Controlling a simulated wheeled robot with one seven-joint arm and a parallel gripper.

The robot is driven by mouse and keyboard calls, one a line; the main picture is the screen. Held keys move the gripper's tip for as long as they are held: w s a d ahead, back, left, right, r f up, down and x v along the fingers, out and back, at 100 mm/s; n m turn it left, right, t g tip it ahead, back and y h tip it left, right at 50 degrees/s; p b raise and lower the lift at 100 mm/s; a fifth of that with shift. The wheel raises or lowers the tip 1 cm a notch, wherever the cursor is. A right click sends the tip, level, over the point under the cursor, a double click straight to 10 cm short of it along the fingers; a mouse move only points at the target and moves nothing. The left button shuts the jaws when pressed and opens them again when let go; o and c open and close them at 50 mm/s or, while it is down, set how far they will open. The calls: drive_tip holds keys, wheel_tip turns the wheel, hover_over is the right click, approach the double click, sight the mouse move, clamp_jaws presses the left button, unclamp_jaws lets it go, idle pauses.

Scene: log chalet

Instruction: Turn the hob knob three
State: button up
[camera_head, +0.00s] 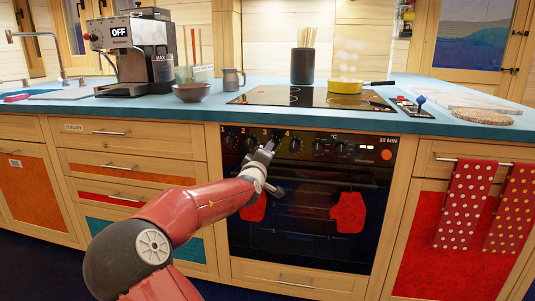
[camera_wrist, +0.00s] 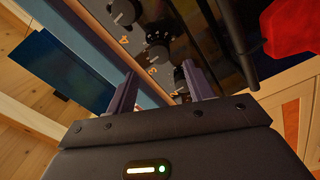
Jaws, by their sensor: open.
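The oven's control panel shows a row of dark knobs with orange numbers in the head view. Knob three, a dark round knob with a light mark, shows in the wrist view (camera_wrist: 157,56) beside its orange 3. In the head view my gripper largely hides it. My gripper (camera_head: 268,148) is in front of the panel, at the left group of knobs. In the wrist view its two fingers (camera_wrist: 160,76) are apart and empty. Knob three lies just beyond and between the fingertips; I cannot tell whether they touch it.
Knob four (camera_wrist: 123,11) and another knob (camera_wrist: 180,75) sit close on either side. Red oven mitts (camera_head: 348,212) hang on the oven front below. A blue worktop (camera_head: 215,98) juts above the panel, with a yellow pan (camera_head: 345,87) steaming on the hob.

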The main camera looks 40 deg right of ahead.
drive_tip(key=shift+v, duration=1.1)
drive_tip(key=s+a+f+m+g+y, duration=0.1)
drive_tip(key=s+f+m+y, duration=0.1)
drive_tip(key=f, duration=0.3)
drive_tip(key=s+a+f+m+g+y, duration=0.1)
drive_tip(key=s+f+m+g+y, duration=0.15)
drive_tip(key=f, duration=0.35)
drive_tip(key=s+a+f+y, duration=0.3)
drive_tip(key=a+y, duration=0.1)
drive_tip(key=a, duration=0.3)
drive_tip(key=s+a+r+y, duration=0.1)
drive_tip(key=s+a+y, duration=0.2)
drive_tip(key=s+a, duration=0.35)
drive_tip(key=s+a+r+y, duration=0.2)
drive_tip(key=s+a+y, duration=0.15)
drive_tip(key=a, duration=0.65)
drive_tip(key=s+a+g, duration=0.1)
drive_tip(key=s+a, duration=0.2)
drive_tip(key=s, duration=0.4)
drive_tip(key=s+a+n+g+h, duration=0.1)
drive_tip(key=s+a, duration=0.3)
drive_tip(key=s, duration=0.3)
drive_tip(key=shift+s+a+g, duration=0.3)
drive_tip(key=shift+s+g, duration=0.05)
drive_tip(key=shift+s, duration=0.05)
